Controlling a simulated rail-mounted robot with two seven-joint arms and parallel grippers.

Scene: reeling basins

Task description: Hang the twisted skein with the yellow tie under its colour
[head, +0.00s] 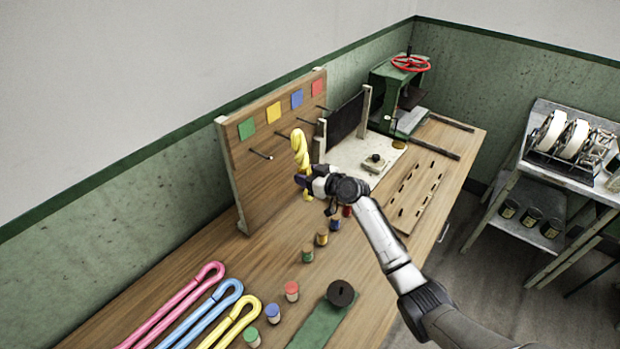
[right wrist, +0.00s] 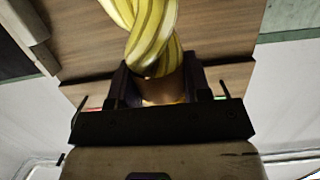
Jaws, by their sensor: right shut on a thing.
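My right gripper (head: 303,182) is shut on the lower part of a twisted yellow skein (head: 299,150) and holds it upright in front of the wooden peg board (head: 238,175). In the right wrist view the skein (right wrist: 140,28) rises from between the fingers (right wrist: 162,88); I cannot make out its tie. The board bears a green square (head: 247,128), a yellow square (head: 273,112), a blue square (head: 297,99) and a red square (head: 317,87), with pegs below them. The skein's top is near the pegs below yellow and blue; contact cannot be told. My left gripper is out of view.
A pink skein (head: 180,302), a blue skein (head: 212,305) and a yellow skein (head: 238,322) lie at the table's near left. Several small coloured-top spools (head: 307,256) stand mid-table.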

